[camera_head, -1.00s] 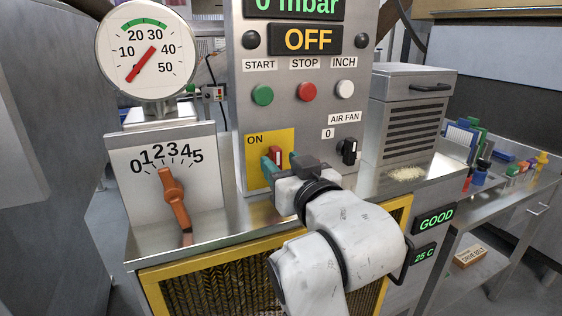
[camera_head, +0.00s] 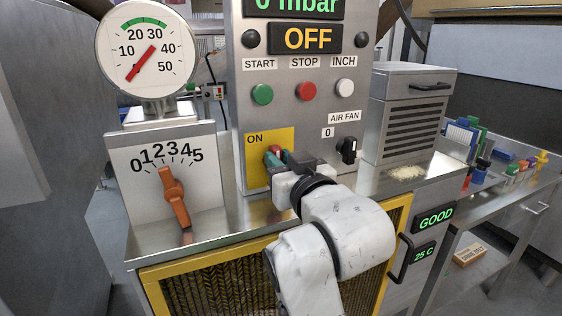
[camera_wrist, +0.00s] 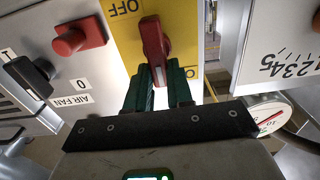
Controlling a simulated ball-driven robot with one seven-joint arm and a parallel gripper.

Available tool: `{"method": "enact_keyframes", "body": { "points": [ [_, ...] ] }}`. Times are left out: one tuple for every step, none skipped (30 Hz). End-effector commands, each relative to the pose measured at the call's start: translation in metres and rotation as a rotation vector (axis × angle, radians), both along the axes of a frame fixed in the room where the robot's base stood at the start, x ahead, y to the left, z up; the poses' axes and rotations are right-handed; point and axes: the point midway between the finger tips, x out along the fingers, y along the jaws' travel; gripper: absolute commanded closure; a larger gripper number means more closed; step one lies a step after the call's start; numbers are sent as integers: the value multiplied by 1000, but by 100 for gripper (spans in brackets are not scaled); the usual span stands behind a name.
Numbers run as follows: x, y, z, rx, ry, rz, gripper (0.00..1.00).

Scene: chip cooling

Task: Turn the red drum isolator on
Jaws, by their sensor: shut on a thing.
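The red drum isolator handle (camera_head: 276,152) sits on a yellow plate (camera_head: 256,145) marked ON at its upper left. In the wrist view, the handle (camera_wrist: 154,38) stands nearly upright in the picture, and the plate's OFF lettering shows upside down beside it. My gripper (camera_head: 277,161) is in front of the plate, its green fingers (camera_wrist: 160,82) shut on the handle, one on each side. In the head view my gripper and wrist hide the plate's lower right part.
The black air fan knob (camera_head: 348,150) is to the right, near 0. A separate red knob (camera_wrist: 78,37) shows in the wrist view. The orange dial lever (camera_head: 174,198) is to the left. START, STOP and INCH buttons are above; the display (camera_head: 307,39) reads OFF.

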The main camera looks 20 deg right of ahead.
Motion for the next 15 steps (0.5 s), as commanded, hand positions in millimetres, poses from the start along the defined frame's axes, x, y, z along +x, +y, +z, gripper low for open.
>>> {"method": "enact_keyframes", "body": {
  "points": [
    [0, 0, 0, 0, 0, 0, 100],
    [0, 0, 0, 0, 0, 0, 100],
    [0, 0, 0, 0, 0, 0, 100],
    [0, 0, 0, 1, 0, 0, 100],
    [0, 0, 0, 3, 0, 0, 100],
    [0, 0, 0, 6, 0, 0, 100],
    [0, 0, 0, 10, 0, 0, 100],
    [0, 0, 0, 14, 0, 0, 100],
    [0, 0, 0, 23, 0, 0, 100],
    [0, -1, 0, 32, 1, 0, 100],
    [0, -1, 0, 43, 1, 0, 100],
    [0, -1, 0, 58, 1, 0, 100],
    [0, -1, 0, 73, 1, 0, 100],
    [0, -1, 0, 89, 1, 0, 100],
    [0, -2, 0, 113, 1, 0, 100]
  ]
}}
